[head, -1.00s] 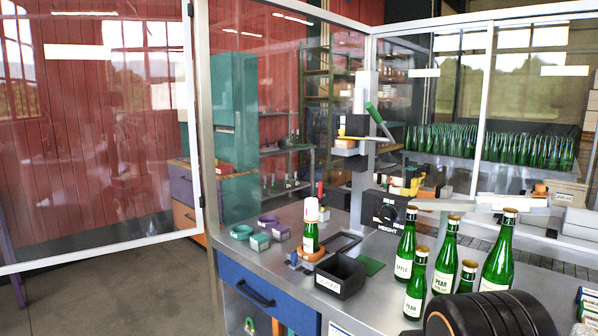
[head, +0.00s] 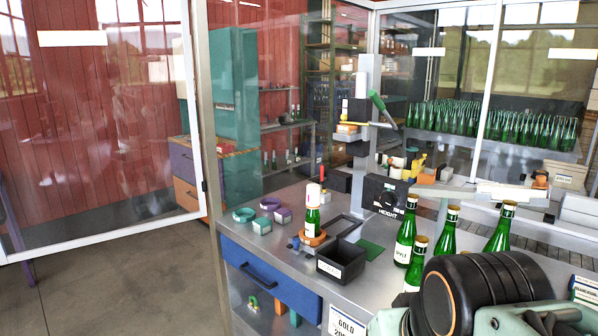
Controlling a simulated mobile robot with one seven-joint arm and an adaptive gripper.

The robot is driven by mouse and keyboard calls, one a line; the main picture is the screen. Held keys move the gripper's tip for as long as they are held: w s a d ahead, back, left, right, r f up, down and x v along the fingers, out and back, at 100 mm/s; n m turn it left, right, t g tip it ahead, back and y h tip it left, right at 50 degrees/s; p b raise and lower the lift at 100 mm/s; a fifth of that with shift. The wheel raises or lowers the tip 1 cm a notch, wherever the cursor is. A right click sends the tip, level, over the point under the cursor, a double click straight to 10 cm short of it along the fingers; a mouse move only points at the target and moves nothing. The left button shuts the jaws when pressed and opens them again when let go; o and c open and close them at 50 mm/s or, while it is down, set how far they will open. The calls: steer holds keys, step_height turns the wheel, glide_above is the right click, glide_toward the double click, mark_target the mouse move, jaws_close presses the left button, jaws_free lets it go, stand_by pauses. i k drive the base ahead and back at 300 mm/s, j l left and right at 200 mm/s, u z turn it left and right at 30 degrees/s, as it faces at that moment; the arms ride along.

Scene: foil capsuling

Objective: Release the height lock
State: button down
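A black box marked HEIGHT (head: 372,195) with a round black knob (head: 389,200) is on the steel column at the middle right of the bench. Above it, a lever with a green handle (head: 378,102) slants from the column's head (head: 362,112). I cannot tell which of these is the height lock, or whether it is locked. My gripper is not in view; only my dark, ribbed arm part (head: 478,285) shows at lower right.
Several green bottles (head: 405,232) stand at the right, between my arm part and the knob box. A black bin (head: 341,260) and small purple and green rings (head: 268,203) are on the bench (head: 385,285). A glass door (head: 100,130) is at left.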

mark_target(323, 178)
steer(key=i+j, duration=0.35)
steer(key=i, duration=0.15)
steer(key=i+j, duration=0.35)
steer(key=i, duration=0.2)
steer(key=i+j+u, duration=0.1)
steer(key=i+j, duration=0.25)
steer(key=i, duration=0.15)
steer(key=i+j, duration=0.3)
steer(key=i, duration=0.25)
